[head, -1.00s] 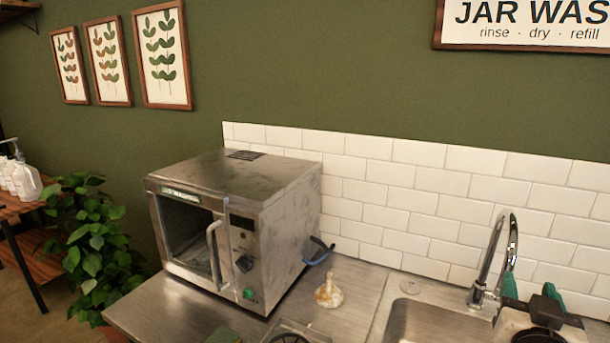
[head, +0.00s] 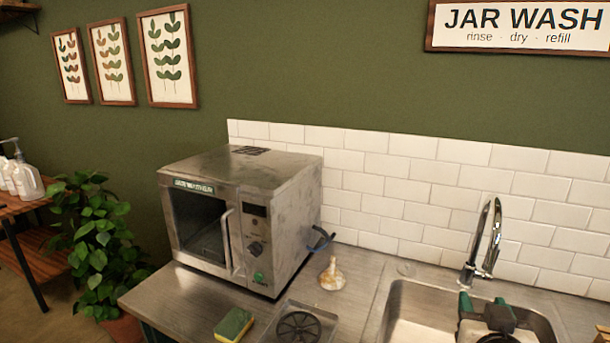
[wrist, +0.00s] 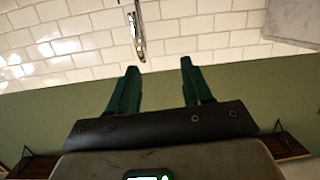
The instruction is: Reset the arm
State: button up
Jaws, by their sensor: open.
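My gripper (wrist: 158,85) is open and empty in the wrist view, its two green fingers apart against the green wall and white tiles. In the head view my gripper (head: 482,303) shows at the lower right, over the sink area. Its fingers look dark green there, and part of it is cut off by the bottom edge.
A metal sink (head: 400,310) with a curved faucet (head: 487,240) lies at the right. A steel microwave-like machine (head: 240,220) stands on the counter.

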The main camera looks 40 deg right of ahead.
jog(key=w+a+f+n+y, duration=0.3)
jog(key=a+f, duration=0.1)
jog(key=f, duration=0.2)
jog(key=w+a+f+n+y, duration=0.2)
jog(key=w+a+f+y, duration=0.15)
jog(key=a+f, duration=0.2)
jog(key=s+a+f+n+g+y, duration=0.1)
jog(key=a+f+n+g+y, duration=0.2)
jog(key=a+f+n+y, duration=0.7)
jog(key=s+a+f+m+g+h+b, duration=0.1)
jog(key=s+f+m+b, duration=0.1)
jog(key=s+f+b, duration=0.3)
jog(key=s+a+f+m+g+h+b, duration=0.1)
jog(key=s+f+b, duration=0.4)
jog(key=f, duration=0.7)
jog(key=shift+s+a+f+m+g+h, duration=0.2)
jog(key=shift+s+f+m+g+h, duration=0.2)
jog(key=shift+g, duration=0.4)
